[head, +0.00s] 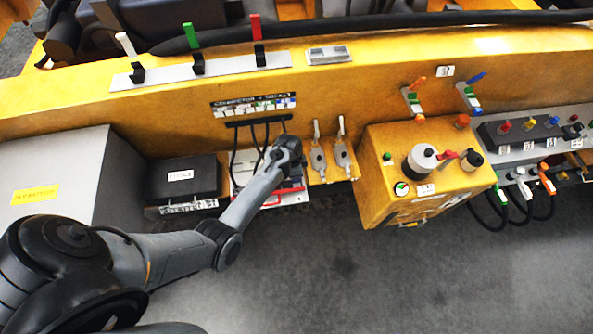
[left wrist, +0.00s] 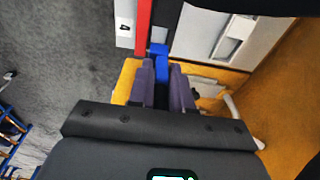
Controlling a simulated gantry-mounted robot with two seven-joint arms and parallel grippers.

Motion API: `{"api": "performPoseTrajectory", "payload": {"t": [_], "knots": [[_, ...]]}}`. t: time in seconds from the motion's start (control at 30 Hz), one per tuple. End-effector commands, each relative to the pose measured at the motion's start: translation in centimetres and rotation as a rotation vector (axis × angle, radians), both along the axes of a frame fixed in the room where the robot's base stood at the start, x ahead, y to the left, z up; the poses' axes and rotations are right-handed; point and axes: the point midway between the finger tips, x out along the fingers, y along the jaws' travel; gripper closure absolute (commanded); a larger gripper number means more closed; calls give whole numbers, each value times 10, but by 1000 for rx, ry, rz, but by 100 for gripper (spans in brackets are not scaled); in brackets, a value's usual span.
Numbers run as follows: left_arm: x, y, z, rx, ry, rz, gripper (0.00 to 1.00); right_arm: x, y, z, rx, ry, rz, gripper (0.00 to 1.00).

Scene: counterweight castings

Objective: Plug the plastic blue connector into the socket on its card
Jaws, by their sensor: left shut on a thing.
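In the left wrist view, my left gripper (left wrist: 162,75) is shut on the blue connector (left wrist: 159,50), whose blue body shows between and just beyond the two purple-grey fingers. A red strip (left wrist: 143,25) and a pale panel (left wrist: 125,22) lie just beyond the connector. In the head view, my left arm reaches to the pale card area (head: 291,200) under the connector and socket label (head: 254,105). My wrist hides the gripper, the connector and most of the card there. I cannot tell whether the connector touches a socket. My right gripper is not in view.
Dark cables hang from a black bar (head: 258,121) beside my wrist. A black box (head: 183,178) stands left of the card, and two toggle switches (head: 330,155) are at its right. A yellow control box (head: 425,170) stands further right. Open grey floor (head: 300,270) lies in front.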

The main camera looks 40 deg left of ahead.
Motion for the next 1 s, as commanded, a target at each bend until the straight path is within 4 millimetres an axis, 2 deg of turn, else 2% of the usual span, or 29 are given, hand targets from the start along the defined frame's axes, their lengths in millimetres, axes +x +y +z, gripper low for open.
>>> {"api": "performPoseTrajectory", "payload": {"t": [0.1,0.4,1.0], "knots": [[0,0,-14,0,-1,0,100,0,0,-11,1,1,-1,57],[1,0,-32,0,-1,0,100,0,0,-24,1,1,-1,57],[1,0,-35,0,-1,0,100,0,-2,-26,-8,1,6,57]]}}
